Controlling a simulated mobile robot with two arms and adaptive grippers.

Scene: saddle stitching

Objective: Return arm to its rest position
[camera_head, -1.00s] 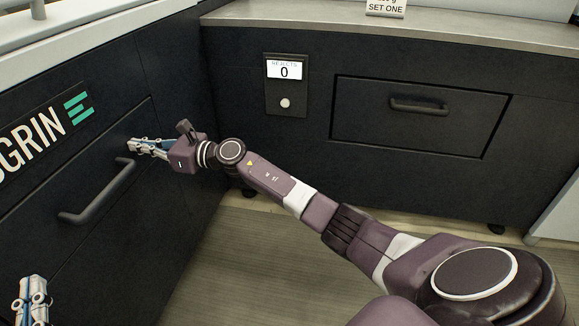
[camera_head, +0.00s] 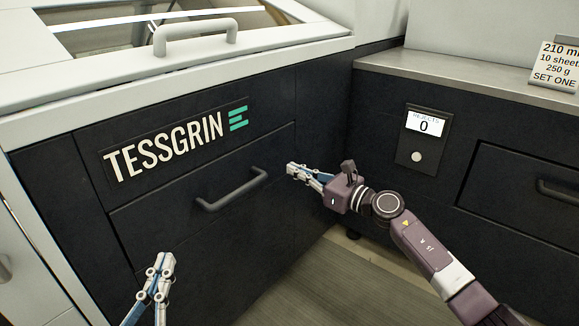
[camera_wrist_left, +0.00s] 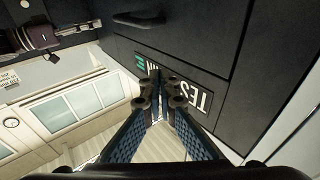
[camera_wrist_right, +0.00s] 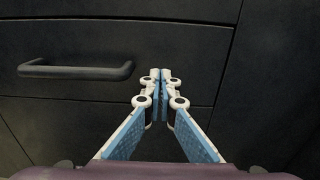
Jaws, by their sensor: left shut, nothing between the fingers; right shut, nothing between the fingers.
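My right gripper (camera_head: 292,170) is shut and empty in the head view. It points left, in front of the right end of the dark drawer with the TESSGRIN sign above it, and just right of the drawer's bar handle (camera_head: 232,190). In the right wrist view the fingertips (camera_wrist_right: 160,75) are together and the handle (camera_wrist_right: 75,70) lies to their left, apart from them. My left gripper (camera_head: 162,264) is shut and empty at the lower left of the head view, pointing up in front of the same dark cabinet. Its closed fingertips (camera_wrist_left: 160,80) show in the left wrist view.
The TESSGRIN sign (camera_head: 180,140) is on the dark cabinet front. The rejects panel (camera_head: 424,130) reads 0. A second drawer (camera_head: 500,190) is on the right cabinet. A card (camera_head: 556,68) stands on the grey counter (camera_head: 470,78). Open floor (camera_head: 330,275) lies below.

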